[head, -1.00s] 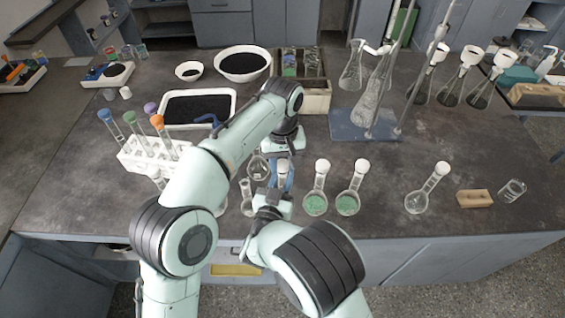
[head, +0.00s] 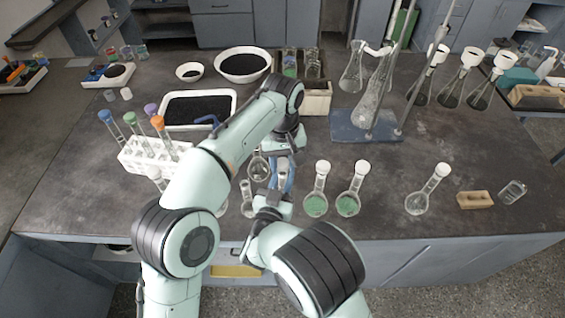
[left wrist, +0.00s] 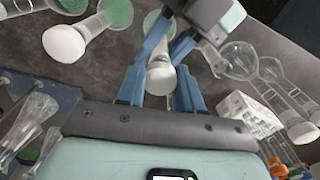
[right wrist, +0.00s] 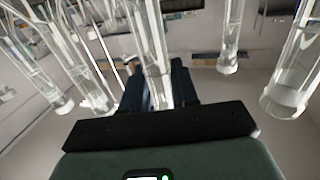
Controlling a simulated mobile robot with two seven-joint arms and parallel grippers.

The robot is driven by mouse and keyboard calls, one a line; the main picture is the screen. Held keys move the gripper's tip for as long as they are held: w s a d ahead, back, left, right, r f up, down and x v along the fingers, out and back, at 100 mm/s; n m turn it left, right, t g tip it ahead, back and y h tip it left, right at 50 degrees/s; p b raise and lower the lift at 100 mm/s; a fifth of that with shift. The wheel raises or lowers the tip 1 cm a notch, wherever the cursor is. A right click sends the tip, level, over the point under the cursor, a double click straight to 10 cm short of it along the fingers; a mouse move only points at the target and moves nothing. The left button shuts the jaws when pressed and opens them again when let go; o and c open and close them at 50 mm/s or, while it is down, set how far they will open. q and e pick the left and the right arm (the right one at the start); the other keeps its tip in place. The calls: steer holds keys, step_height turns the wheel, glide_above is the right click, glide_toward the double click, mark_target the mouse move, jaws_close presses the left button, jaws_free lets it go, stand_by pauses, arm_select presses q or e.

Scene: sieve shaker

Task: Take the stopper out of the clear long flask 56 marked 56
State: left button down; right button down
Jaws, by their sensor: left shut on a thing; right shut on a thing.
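A clear long-necked flask with a white stopper (head: 282,163) stands between my two grippers near the table's front; no number is readable on it. The left wrist view shows the white stopper (left wrist: 160,78) between the blue fingers of my left gripper (left wrist: 163,88), which is shut on it. A green patch shows beyond the stopper; I cannot tell whether it lies in this flask. In the right wrist view the clear neck (right wrist: 153,65) is between the fingers of my right gripper (right wrist: 157,88), shut on it below the stopper. The flask's bulb is mostly hidden.
Two stoppered flasks with green contents (head: 316,204) (head: 348,204) stand close to the right. A clear stoppered flask (head: 417,203) and a wooden block (head: 474,200) are farther right. A white tube rack (head: 135,160) stands left. A metal stand (head: 350,127) is behind.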

arm_select(q)
steer(key=shift+r, duration=0.65)
steer(key=shift+r, duration=2)
arm_select(e)
steer(key=c, duration=0.8)
jaws_free()
arm_select(q)
steer(key=f+b, duration=0.2)
steer(key=shift+s+f, duration=0.3)
steer(key=shift+f, duration=0.05)
arm_select(e)
steer(key=shift+v, duration=6.05)
arm_select(q)
steer(key=shift+f, duration=0.1)
arm_select(e)
steer(key=shift+s, duration=0.1)
